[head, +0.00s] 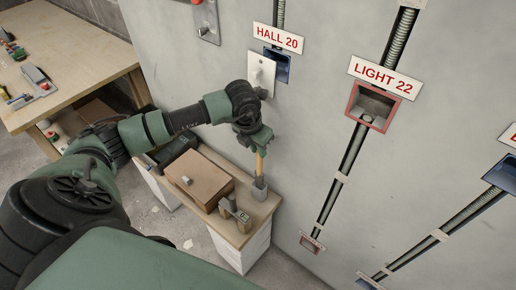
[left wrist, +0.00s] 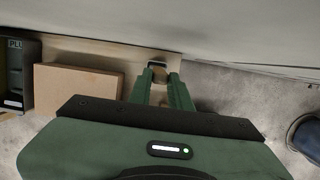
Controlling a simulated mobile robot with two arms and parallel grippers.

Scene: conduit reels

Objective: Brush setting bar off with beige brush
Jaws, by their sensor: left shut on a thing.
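My left gripper (head: 259,138) is shut on the tan handle of a brush (head: 260,165), which points down over the near end of a small wooden bench top. The brush's lower end meets a small grey block or cup (head: 259,189); I cannot tell whether it stands inside. In the left wrist view, the fingers (left wrist: 163,88) close around the brush (left wrist: 159,72). A greyish metal and wood piece (head: 235,212) lies at the bench's front corner; I cannot tell whether it is the setting bar. My right gripper is not in view.
A brown box (head: 196,180) and a dark open bin (head: 172,151) take up the bench top (head: 240,238). The wall has a HALL 20 sign (head: 278,39), a blue box (head: 277,65), and a red LIGHT 22 box (head: 372,105). A workbench (head: 75,42) stands far left.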

